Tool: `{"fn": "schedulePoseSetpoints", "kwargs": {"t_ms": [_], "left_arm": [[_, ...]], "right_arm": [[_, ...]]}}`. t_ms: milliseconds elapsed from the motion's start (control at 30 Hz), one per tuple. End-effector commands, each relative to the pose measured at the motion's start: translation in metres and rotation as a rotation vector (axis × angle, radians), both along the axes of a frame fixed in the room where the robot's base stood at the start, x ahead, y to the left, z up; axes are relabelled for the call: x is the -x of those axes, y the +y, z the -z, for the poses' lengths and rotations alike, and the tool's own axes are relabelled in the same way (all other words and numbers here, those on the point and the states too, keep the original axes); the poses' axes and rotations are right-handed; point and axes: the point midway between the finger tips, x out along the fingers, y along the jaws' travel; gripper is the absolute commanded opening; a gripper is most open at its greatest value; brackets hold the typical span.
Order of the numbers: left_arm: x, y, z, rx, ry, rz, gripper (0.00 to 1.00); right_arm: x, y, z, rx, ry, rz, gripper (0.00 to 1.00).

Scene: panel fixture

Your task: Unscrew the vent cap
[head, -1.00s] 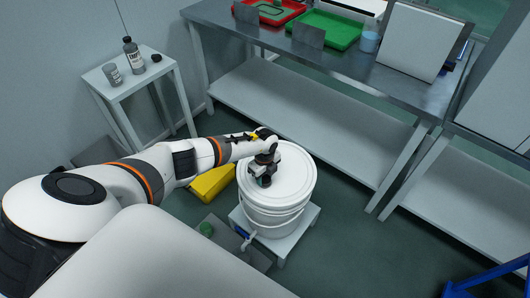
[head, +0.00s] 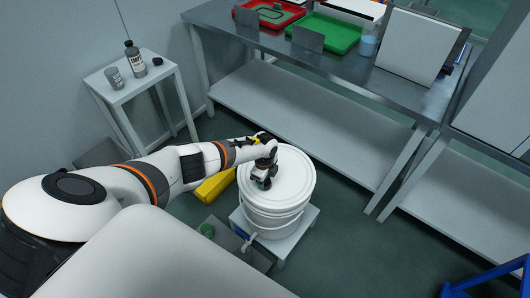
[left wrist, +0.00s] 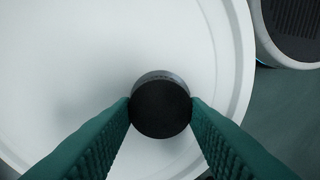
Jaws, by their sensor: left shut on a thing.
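The vent cap (left wrist: 160,108) is a round black cap seen from above in the left wrist view, with a grey ring showing at its far edge. It sits on or just above the white lid (left wrist: 75,60) of a white drum, which also shows in the head view (head: 290,180). My left gripper (left wrist: 160,112) has its green fingers on both sides of the cap, shut on it. In the head view the left gripper (head: 261,183) points down at the left part of the lid and hides the cap. My right gripper is not in view.
The drum stands on a low stand (head: 275,247) with a spigot at its front. A yellow object (head: 214,186) lies left of it. A small side table (head: 130,82) holds bottles. A steel bench (head: 390,80) with red and green trays stands behind.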

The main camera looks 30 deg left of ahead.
Motion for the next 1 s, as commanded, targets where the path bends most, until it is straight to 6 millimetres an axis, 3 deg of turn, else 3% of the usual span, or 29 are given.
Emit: {"fn": "schedulePoseSetpoints", "kwargs": {"t_ms": [33,400,733,767,800,1000], "left_arm": [[-0.002,-0.007,0.001,0.011,-0.007,-0.001,0.14],[-0.001,-0.007,-0.001,0.012,-0.005,-0.258,0.14],[-0.001,-0.007,0.001,0.013,-0.007,-0.295,0.14],[-0.001,-0.007,0.001,0.013,-0.007,-0.295,0.44],[-0.001,-0.007,0.001,0.012,-0.007,-0.295,0.51],[0.0,-0.004,0.0,0.007,-0.004,-0.296,0.54]], "right_arm": [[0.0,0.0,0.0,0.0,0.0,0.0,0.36],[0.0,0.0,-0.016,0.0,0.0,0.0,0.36],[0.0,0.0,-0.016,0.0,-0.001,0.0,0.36],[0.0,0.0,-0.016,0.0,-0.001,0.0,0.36],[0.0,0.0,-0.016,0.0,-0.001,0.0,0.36],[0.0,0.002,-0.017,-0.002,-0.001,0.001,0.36]]}}
